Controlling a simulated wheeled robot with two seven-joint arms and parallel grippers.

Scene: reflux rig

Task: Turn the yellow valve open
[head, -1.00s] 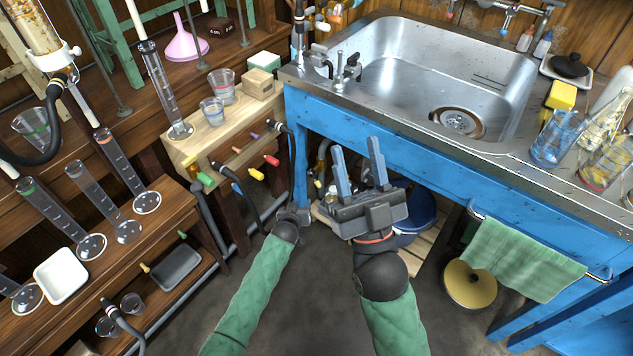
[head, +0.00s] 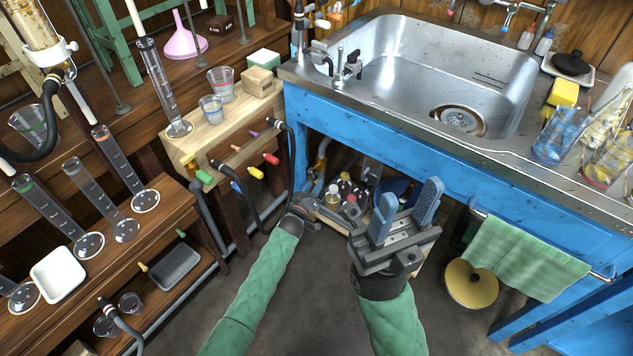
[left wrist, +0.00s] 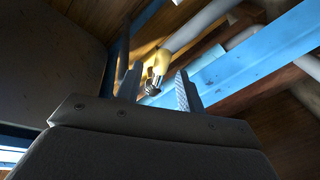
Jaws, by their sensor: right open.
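A yellow valve-like fitting (left wrist: 161,62) sits on a pale pipe in the left wrist view, with a small metal part below it. In the head view a yellow-orange piece (head: 321,166) shows on piping under the sink; I cannot tell its handle position. My left gripper (head: 308,200) reaches under the sink's front left corner, its fingers mostly hidden in the head view. In the left wrist view (left wrist: 160,75) its fingers are apart, with the fitting showing between them; contact cannot be told. My right gripper (head: 407,212) is open and empty in front of the sink cabinet.
The blue sink frame (head: 400,135) stands over the low space holding several bottles (head: 346,188). A wooden box with coloured plugs (head: 190,147) and hanging black hoses is left of my left gripper. A green towel (head: 525,255) hangs at right. The floor in front is clear.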

